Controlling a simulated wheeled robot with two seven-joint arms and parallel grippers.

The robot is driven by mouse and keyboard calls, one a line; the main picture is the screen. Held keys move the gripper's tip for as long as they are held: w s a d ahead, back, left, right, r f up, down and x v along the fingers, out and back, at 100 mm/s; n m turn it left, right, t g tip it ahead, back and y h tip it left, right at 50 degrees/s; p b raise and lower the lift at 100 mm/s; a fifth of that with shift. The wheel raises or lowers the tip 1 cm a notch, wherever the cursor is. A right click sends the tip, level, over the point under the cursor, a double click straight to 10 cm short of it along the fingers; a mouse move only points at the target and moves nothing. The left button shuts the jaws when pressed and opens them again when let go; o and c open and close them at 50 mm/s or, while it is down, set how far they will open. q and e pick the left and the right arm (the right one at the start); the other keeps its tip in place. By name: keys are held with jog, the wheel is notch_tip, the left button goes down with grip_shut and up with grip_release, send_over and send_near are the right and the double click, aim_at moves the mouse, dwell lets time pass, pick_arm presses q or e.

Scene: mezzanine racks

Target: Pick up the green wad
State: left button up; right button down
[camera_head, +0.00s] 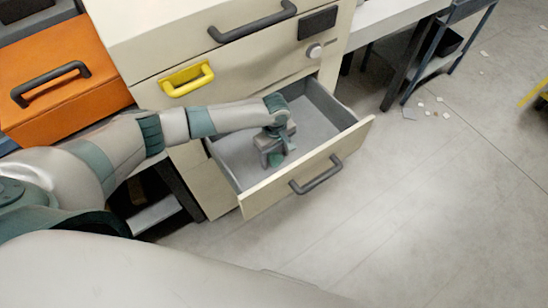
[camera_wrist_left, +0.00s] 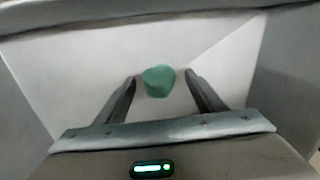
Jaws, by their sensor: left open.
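The green wad (camera_wrist_left: 158,81) lies on the floor of the open drawer, seen in the left wrist view between my left gripper's two fingers and a little ahead of them. My left gripper (camera_wrist_left: 162,90) is open, with clear gaps on both sides of the wad. In the head view my left gripper (camera_head: 275,160) reaches down into the drawer (camera_head: 309,178) and hides most of the wad; a bit of green shows beside the fingers. My right gripper is not in view.
The drawer's walls surround my left gripper, and its front has a dark handle (camera_head: 316,174). Above are a yellow handle (camera_head: 188,80) and a closed drawer. An orange case (camera_head: 62,85) stands at left. The floor at right is mostly clear, with small scraps (camera_head: 430,110).

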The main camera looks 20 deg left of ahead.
pick_arm(q)
jog(key=c, duration=1.1)
jog(key=shift+c, duration=0.3)
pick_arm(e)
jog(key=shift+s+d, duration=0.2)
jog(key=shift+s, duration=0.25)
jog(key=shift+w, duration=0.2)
pick_arm(q)
jog(key=shift+r, duration=0.15)
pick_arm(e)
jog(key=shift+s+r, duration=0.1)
